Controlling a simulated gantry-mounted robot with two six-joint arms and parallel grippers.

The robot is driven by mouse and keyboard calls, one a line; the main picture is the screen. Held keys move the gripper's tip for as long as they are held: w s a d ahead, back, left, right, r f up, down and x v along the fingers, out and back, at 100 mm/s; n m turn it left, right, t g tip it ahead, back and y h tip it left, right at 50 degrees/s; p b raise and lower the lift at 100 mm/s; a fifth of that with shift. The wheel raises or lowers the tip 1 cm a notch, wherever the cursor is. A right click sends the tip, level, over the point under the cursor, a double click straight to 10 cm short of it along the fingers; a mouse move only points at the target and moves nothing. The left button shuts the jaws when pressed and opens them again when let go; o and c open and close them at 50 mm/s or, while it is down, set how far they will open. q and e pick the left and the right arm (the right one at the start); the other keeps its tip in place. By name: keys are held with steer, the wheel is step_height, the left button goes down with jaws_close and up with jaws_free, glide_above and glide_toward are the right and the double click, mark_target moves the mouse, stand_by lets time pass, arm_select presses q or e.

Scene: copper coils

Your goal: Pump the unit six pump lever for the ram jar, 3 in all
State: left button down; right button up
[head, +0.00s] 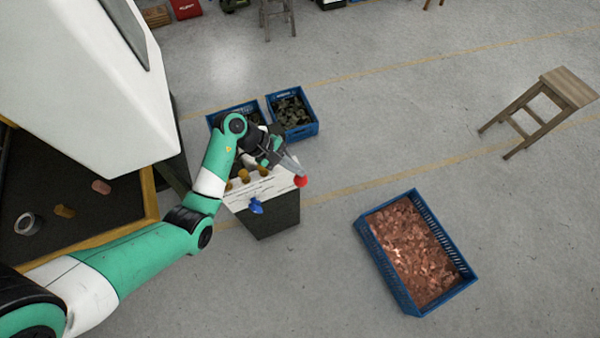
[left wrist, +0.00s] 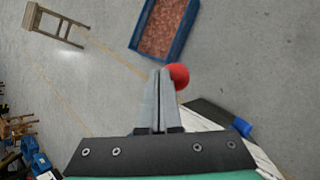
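The pump unit is a dark box with a white labelled top (head: 240,197), standing below the middle of the head view. A red ball knob (head: 300,181) is at its right edge; I take it for the lever's end, and the lever's shaft is not clearly visible. My left gripper (head: 293,166) is over the top's far right part, its fingertips close to the red knob. In the left wrist view the fingers (left wrist: 160,75) are together, with the red knob (left wrist: 179,76) right beside their tips. I cannot tell whether they touch it. My right gripper is out of view.
Amber knobs (head: 243,175) and a blue knob (head: 257,206) stand on the unit's top. Blue crates (head: 316,128) of dark parts are behind it. A blue crate of copper pieces (head: 391,282) lies right, with a wooden stool (head: 545,88) beyond. Floor between is clear.

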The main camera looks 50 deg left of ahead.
mark_target(298, 178)
arm_select(q)
steer(key=shift+s+d+f+b, duration=0.1)
steer(key=shift+d+f+b, duration=0.05)
steer(key=shift+f+b, duration=0.9)
steer(key=shift+s+d+f+b, duration=0.1)
steer(key=shift+f+b, duration=0.5)
steer(key=shift+f, duration=0.85)
stand_by(1.6)
steer(key=shift+r, duration=0.15)
stand_by(0.4)
steer(key=shift+w+a+r+p, duration=0.1)
steer(key=shift+r+p, duration=1.3)
steer(key=shift+r, duration=0.1)
steer(key=shift+w+a+r+p, duration=0.1)
steer(key=shift+a+r+p, duration=0.05)
steer(key=shift+r+p, duration=0.75)
steer(key=shift+a+r+p, duration=0.1)
steer(key=shift+r+p, duration=0.6)
steer(key=shift+r, duration=0.3)
steer(key=r+p, duration=0.2)
steer(key=r, duration=0.1)
steer(key=r+p, duration=0.2)
steer(key=shift+w+a, duration=0.15)
steer(key=shift+a, duration=0.2)
steer(key=shift+d, duration=0.1)
